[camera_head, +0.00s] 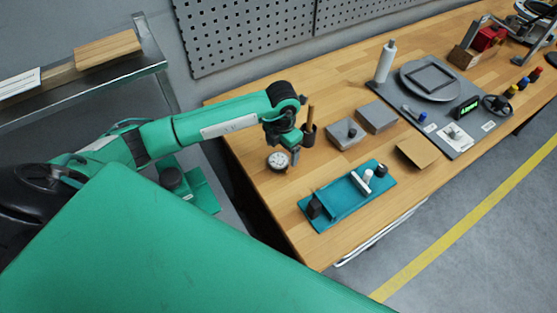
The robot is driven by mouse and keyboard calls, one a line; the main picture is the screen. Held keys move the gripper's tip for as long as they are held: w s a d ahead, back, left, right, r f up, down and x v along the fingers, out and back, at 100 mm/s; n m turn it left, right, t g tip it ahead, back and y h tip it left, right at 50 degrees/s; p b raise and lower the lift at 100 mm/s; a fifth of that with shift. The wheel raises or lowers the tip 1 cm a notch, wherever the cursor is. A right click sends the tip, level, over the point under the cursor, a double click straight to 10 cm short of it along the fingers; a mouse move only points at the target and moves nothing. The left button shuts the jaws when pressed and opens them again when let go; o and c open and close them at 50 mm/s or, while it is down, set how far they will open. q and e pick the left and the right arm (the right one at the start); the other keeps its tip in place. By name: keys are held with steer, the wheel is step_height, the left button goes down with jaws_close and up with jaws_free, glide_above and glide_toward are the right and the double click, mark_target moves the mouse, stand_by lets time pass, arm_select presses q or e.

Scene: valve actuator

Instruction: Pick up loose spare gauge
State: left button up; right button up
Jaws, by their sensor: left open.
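The loose gauge (278,161) is a small round dial with a white face and dark rim. It lies near the left end of the wooden bench. My left gripper (293,152) is open, pointing down just above and to the right of the gauge. Its fingers are small and partly hidden by the wrist, and I cannot tell whether they touch the gauge. My right gripper does not show.
A teal fixture (345,199) with black knobs and a white cylinder sits at the bench's front. A grey panel (474,138) lies right. Pegboard (245,30) backs the bench.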

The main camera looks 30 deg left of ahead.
mark_target(279, 160)
arm_select(q)
steer(key=shift+s+a+f+p, duration=0.1)
steer(key=shift+a+f+p, duration=0.05)
steer(key=shift+f+p, duration=0.25)
steer(key=f, duration=0.1)
steer(key=f+p, duration=0.1)
steer(key=f, duration=0.1)
steer(key=shift+s+a+p, duration=0.1)
steer(key=shift+a+p, duration=0.15)
steer(key=shift+p, duration=0.15)
steer(key=shift+f, duration=0.55)
steer(key=c, duration=1.2)
steer(key=shift+r, duration=0.15)
